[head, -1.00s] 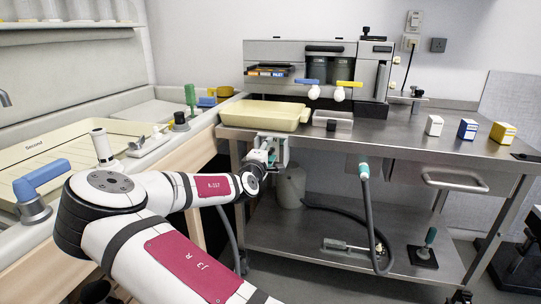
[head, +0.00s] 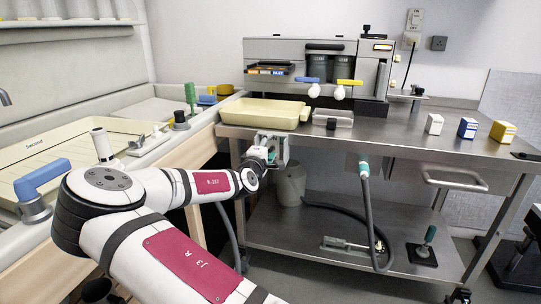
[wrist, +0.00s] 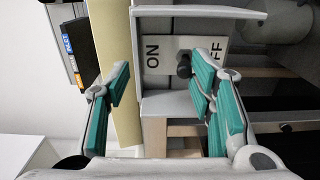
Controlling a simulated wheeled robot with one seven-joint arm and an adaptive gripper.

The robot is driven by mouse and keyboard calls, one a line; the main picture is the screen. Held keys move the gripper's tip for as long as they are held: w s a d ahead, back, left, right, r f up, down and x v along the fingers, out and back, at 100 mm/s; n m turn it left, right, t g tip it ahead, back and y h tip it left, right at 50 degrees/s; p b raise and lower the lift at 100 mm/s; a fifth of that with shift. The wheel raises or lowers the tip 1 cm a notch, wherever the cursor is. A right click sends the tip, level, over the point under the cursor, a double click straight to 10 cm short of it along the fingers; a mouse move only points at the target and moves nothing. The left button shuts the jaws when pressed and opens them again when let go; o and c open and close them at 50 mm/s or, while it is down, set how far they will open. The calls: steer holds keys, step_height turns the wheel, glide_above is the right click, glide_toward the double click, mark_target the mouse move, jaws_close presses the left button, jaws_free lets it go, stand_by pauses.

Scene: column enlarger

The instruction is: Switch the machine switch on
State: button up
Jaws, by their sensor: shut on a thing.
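The machine switch is a grey box (head: 283,150) under the left front edge of the steel table, below the cream tray. In the wrist view its pale plate (wrist: 165,48) reads ON at left and OFF at right. A dark knob (wrist: 183,66) stands between the words, nearer OFF, beside the tip of the right finger. My gripper (wrist: 158,80) has its teal pads apart, with the switch between them, and is shut on it. The exact contact is hard to see. In the head view my gripper (head: 268,156) is at the box, partly hiding it.
The cream tray (head: 262,114) sits above the switch, and the steel tabletop (head: 400,128) projects over it. A dark hose (head: 370,215) hangs at right, and a grey bucket (head: 291,185) stands behind on the lower shelf.

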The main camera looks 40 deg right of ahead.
steer(key=shift+a+r, duration=0.3)
steer(key=shift+r, duration=0.25)
steer(key=p+v, duration=0.1)
steer(key=v, duration=0.5)
steer(key=shift+f, duration=0.25)
steer(key=shift+s, duration=0.15)
steer(key=v, duration=1.2)
steer(key=shift+f, duration=0.15)
steer(key=shift+d, duration=0.1)
